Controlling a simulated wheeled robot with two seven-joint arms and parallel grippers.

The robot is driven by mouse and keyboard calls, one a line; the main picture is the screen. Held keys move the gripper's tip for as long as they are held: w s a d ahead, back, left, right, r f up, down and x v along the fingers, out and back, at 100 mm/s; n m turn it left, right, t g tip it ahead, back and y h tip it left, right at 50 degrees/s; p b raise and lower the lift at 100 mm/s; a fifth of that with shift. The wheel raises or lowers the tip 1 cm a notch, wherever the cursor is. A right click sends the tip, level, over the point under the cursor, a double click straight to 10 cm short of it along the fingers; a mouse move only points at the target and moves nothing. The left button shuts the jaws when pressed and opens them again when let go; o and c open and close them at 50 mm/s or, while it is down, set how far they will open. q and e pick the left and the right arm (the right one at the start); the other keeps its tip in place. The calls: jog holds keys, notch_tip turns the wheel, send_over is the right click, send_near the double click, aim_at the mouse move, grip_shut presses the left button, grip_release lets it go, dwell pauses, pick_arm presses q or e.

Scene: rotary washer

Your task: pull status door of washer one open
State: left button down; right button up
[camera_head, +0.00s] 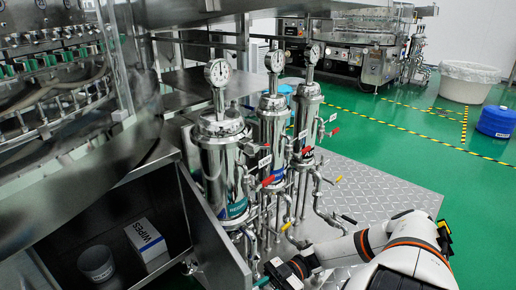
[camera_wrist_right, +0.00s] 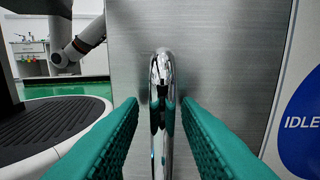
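The washer (camera_head: 70,90) fills the left of the head view. Its status door (camera_head: 215,240), a brushed metal panel, stands swung out from a dark compartment at the lower left. In the right wrist view the door's face (camera_wrist_right: 225,65) carries a chrome vertical handle (camera_wrist_right: 161,95). My right gripper (camera_wrist_right: 160,108) is open, with one teal finger on each side of the handle and narrow gaps showing. In the head view my right gripper (camera_head: 283,272) is on the door's outer side, partly cut off below. My left gripper is not in view.
A WIPES box (camera_head: 146,240) and a grey canister (camera_head: 97,263) sit inside the compartment. Steel filter housings (camera_head: 222,165) with gauges and valves stand beside the door. A blue IDLE sign (camera_wrist_right: 302,120) is at the right of the wrist view.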

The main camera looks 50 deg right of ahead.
jog(key=v, duration=1.2)
dwell(0.6)
